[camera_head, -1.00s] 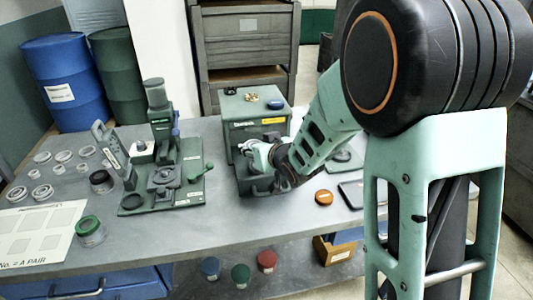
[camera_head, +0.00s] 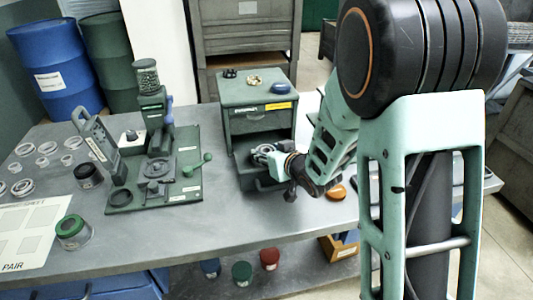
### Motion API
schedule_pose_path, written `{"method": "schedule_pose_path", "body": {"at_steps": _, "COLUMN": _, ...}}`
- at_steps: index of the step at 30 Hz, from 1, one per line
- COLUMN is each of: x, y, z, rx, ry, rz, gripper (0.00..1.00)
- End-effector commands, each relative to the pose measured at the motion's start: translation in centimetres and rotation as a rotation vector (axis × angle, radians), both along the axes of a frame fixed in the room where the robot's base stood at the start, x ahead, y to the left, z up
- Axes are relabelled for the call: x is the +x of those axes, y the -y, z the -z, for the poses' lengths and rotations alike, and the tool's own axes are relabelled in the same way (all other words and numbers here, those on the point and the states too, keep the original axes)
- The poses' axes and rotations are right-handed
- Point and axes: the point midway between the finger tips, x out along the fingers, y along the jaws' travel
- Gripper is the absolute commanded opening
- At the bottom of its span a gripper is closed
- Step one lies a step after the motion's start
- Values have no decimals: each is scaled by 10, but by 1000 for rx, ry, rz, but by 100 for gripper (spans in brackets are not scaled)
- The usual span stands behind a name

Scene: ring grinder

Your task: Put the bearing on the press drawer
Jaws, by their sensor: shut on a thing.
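My gripper (camera_head: 272,156) is shut on a small pale metal ring, which looks like the bearing (camera_head: 262,150). It is at the front of a green box-shaped unit (camera_head: 260,95), over its pulled-out lower drawer (camera_head: 243,172). The gripper and wrist hide part of the drawer, and I cannot tell whether the bearing touches it. More pale rings (camera_head: 45,148) lie at the left of the table.
A green hand press on a base plate (camera_head: 182,190) stands left of the drawer unit. Small items, including a blue cap (camera_head: 281,88), lie on the unit's top. An orange disc (camera_head: 337,192) lies near my wrist. The table's front middle is clear.

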Motion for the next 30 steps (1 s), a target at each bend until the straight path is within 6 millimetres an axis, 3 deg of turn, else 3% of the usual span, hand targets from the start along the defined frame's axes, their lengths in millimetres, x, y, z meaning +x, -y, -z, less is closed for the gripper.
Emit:
{"method": "schedule_pose_path", "body": {"at_steps": 8, "x": 1, "y": 0, "z": 3, "rx": 1, "ry": 3, "rz": 1, "gripper": 13}}
{"method": "schedule_pose_path", "body": {"at_steps": 9, "x": 0, "y": 0, "z": 2, "rx": 0, "ry": 0, "rz": 1, "gripper": 48}}
{"method": "schedule_pose_path", "body": {"at_steps": 13, "x": 0, "y": 0, "z": 2, "rx": 0, "ry": 0, "rz": 1, "gripper": 61}}
{"method": "schedule_pose_path", "body": {"at_steps": 30, "x": 2, "y": -2, "z": -7, "rx": 0, "ry": 1, "rz": 1, "gripper": 61}}
